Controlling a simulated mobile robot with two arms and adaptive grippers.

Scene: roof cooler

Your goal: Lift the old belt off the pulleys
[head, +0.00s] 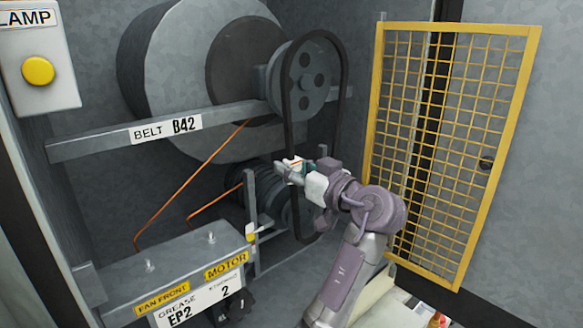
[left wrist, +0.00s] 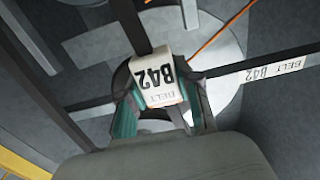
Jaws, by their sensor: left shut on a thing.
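The old belt (head: 287,112) is a dark narrow loop running from the upper pulley (head: 307,77) down towards the lower pulley (head: 275,192), which is partly behind my arm. Its right strand stands apart from the upper pulley's right edge; I cannot tell whether it sits in either groove. My left gripper (head: 288,168) is at the left strand, between the pulleys. In the left wrist view, my left gripper (left wrist: 161,108) is shut on the belt at its white B42 label (left wrist: 157,80), with a teal pad on each side. My right gripper is not in view.
A yellow mesh guard door (head: 452,150) stands open at the right. A grey rail (head: 90,145) labelled BELT B42 crosses behind the belt. A lamp switch (head: 38,72) is at the upper left.

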